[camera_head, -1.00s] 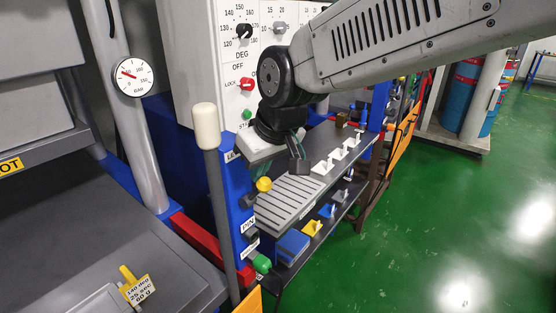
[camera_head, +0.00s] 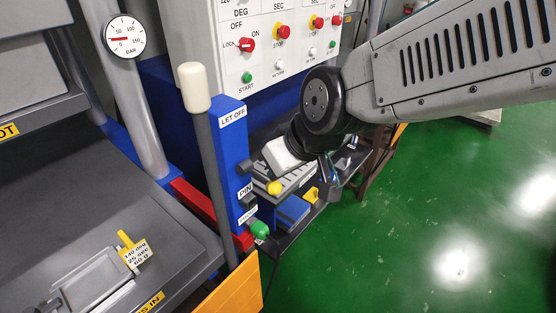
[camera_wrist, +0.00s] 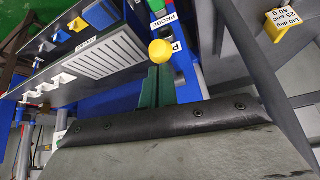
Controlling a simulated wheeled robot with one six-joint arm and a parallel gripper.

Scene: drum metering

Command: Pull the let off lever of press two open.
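The let off lever is a grey rod with a cream grip (camera_head: 194,88). It stands nearly upright beside the blue post with the LET OFF label (camera_head: 232,117) in the head view. My gripper (camera_head: 329,181) is to the right of the lever and apart from it, over the shelf side. In the wrist view its dark green fingers (camera_wrist: 158,86) look closed together with nothing between them. A yellow knob (camera_wrist: 161,51) shows just beyond the fingertips. The lever's grip cannot be made out in the wrist view.
A control panel (camera_head: 265,60) with knobs and buttons stands behind. A green knob (camera_head: 259,229) and yellow knob (camera_head: 274,188) project from the blue post. A grey bench (camera_head: 60,215) with a yellow-tagged piece (camera_head: 132,253) lies left. Green floor (camera_head: 420,220) at right is clear.

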